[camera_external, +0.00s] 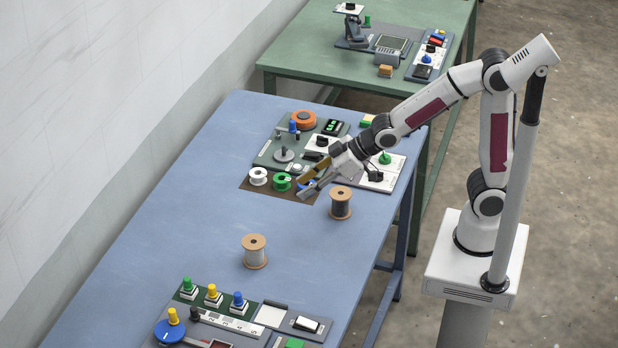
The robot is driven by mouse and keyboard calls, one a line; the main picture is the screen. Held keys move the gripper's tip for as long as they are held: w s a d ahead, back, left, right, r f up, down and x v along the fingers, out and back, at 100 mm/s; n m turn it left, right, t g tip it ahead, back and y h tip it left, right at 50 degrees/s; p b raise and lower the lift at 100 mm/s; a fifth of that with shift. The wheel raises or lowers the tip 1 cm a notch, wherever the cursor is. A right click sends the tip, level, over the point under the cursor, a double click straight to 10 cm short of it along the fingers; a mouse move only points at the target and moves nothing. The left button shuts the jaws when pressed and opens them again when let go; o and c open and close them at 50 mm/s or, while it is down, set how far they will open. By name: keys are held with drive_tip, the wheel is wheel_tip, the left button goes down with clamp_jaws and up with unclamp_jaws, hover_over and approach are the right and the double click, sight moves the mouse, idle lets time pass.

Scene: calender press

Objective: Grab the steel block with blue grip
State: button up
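My gripper (302,190) is low over the right end of a brown mat (272,188) on the blue table. Its two fingers look spread, and no held thing can be made out between them. A small blue thing (301,186) shows beside the fingertips, partly hidden by them; I cannot tell whether it is a spool or a grip. A small upright blue piece (293,127) stands on the grey-green panel behind, apart from the gripper. At this size I cannot tell which, if either, is the steel block with blue grip.
White (258,176) and green (281,182) spools sit left of my gripper. A dark wire spool (340,203) stands close on its right, a pale one (254,251) nearer the front. A button panel (240,318) fills the front edge. The table's left side is clear.

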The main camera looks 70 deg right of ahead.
drive_tip(key=w+a+f+n+y, duration=0.1)
drive_tip(key=w+a+f+y, duration=0.15)
drive_tip(key=a, duration=0.35)
drive_tip(key=w+a+f+n+y, duration=0.1)
drive_tip(key=w+a+f, duration=0.15)
drive_tip(key=a, duration=0.45)
drive_tip(key=n+y, duration=0.2)
drive_tip(key=y, duration=0.1)
approach(237, 293)
drive_tip(key=shift+w+a+f, duration=0.2)
drive_tip(key=shift+a+f, duration=0.1)
drive_tip(key=shift+a, duration=0.2)
drive_tip(key=shift+w+a+f, duration=0.2)
drive_tip(key=shift+a+f, duration=0.05)
drive_tip(key=shift+a, duration=0.25)
drive_tip(key=shift+x, duration=1.25)
drive_tip(key=shift+w, duration=0.15)
drive_tip(key=shift+x, duration=2.55)
drive_tip(key=shift+w+d+f, duration=0.1)
drive_tip(key=shift+d, duration=0.1)
drive_tip(key=shift+c, duration=0.3)
clamp_jaws()
